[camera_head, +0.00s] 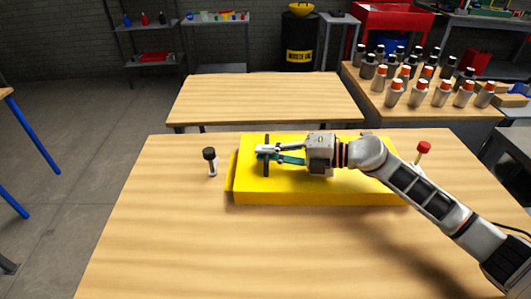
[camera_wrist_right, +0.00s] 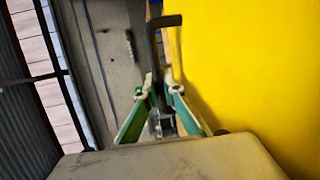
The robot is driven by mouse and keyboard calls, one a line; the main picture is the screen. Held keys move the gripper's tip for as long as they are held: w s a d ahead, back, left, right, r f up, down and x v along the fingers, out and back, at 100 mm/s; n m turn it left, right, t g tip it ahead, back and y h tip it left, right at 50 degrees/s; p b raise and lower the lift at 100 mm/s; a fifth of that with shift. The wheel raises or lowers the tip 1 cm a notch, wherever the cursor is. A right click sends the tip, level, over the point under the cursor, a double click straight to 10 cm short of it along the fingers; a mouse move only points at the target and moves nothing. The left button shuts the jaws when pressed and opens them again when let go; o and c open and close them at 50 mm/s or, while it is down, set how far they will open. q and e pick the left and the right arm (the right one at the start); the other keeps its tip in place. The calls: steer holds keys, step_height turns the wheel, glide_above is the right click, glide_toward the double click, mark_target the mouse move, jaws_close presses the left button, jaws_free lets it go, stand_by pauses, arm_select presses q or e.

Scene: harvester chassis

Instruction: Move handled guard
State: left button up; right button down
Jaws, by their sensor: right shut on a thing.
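A large yellow body (camera_head: 300,198) lies on the near wooden table, with a slanted yellow strip (camera_head: 231,175) along its left side. A dark handle bar (camera_head: 266,164) shows in front of its left part. My right gripper (camera_head: 268,152) comes in from the right over the yellow body and is shut on this handle. In the right wrist view the bent black handle (camera_wrist_right: 165,21) rises between the fingers, with a yellow surface filling the right side. Where the guard ends and the chassis begins is hard to tell. My left gripper is not in view.
A small black-topped piece (camera_head: 210,160) stands on the near table (camera_head: 160,240) left of the yellow body. A red knob (camera_head: 423,148) stands at its right. Bottles crowd a table at the back right. The near table's front is clear.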

mark_target(295, 166)
steer(key=shift+w+d+r, duration=0.1)
steer(key=shift+w+r, duration=0.15)
steer(key=shift+w, duration=0.45)
steer(key=c, duration=2.1)
jaws_free()
steer(key=shift+w+f, duration=0.1)
steer(key=shift+f, duration=0.1)
steer(key=shift+s, duration=0.2)
steer(key=shift+v, duration=3.95)
steer(key=shift+s, duration=0.1)
